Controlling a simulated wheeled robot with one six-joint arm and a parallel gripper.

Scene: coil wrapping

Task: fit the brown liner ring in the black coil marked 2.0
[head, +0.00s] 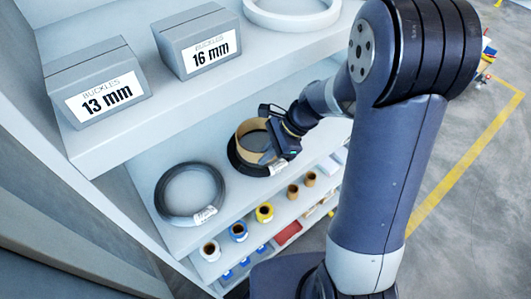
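The brown liner ring (243,131) is at the black coil (238,166) on the middle shelf. Its upper part stands above the coil, and its lower edge is hidden, so I cannot tell how deep it sits. The coil carries a white tag (277,169), too small to read. My gripper (268,146) is at the right side of the ring, over the coil. Its fingers are small and dark here, and I cannot tell whether they are closed on the ring's wall.
Another dark coil (164,192) with a white tag lies to the left on the same shelf. The shelf above holds BUCKLES boxes marked 13 mm (75,83) and 16 mm (193,42) and a white ring (255,17). Small spools (238,231) stand below.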

